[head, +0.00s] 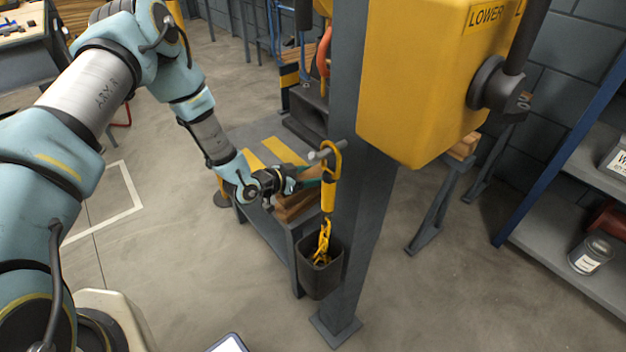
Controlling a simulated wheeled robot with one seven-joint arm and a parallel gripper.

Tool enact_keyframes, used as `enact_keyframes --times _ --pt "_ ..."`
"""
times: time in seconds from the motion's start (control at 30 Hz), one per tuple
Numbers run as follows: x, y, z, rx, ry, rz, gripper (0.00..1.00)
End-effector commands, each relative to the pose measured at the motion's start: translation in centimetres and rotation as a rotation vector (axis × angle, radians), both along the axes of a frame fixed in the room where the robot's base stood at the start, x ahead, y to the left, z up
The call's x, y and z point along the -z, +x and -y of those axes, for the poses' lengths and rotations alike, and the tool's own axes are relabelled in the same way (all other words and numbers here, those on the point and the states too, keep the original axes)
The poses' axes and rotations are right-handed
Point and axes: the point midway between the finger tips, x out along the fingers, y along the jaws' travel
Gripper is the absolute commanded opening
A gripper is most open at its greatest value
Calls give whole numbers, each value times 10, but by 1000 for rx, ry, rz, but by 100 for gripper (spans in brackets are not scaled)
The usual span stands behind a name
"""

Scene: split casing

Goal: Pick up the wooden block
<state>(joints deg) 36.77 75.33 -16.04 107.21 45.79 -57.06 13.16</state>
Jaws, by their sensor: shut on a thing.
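My gripper (297,182) is at the end of my blue and grey arm, in the middle of the head view. It is shut on a wooden block (312,173), of which only a small brown part shows. The yellow hook and grey post hide the block's right side. More wooden pieces (292,208) lie stacked just below my gripper on the grey bench. I cannot tell whether the held block touches the stack.
A grey steel post (362,220) stands close right of my gripper, with a yellow hoist housing (415,80) above. A yellow hook (328,190) and a dark chain bucket (320,275) hang by the post. The grey bench (252,140) has yellow stripes. Shelves (570,230) stand at right.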

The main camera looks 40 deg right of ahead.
Motion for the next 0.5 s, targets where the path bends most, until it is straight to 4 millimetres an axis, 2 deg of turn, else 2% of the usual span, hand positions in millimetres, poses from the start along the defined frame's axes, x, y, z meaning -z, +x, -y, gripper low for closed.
enact_keyframes --times 0.03,0.2,0.5 --pt "0 0 0 0 0 0 19" --pt "0 0 0 0 0 0 0" --pt "-1 0 0 0 -2 1 0"
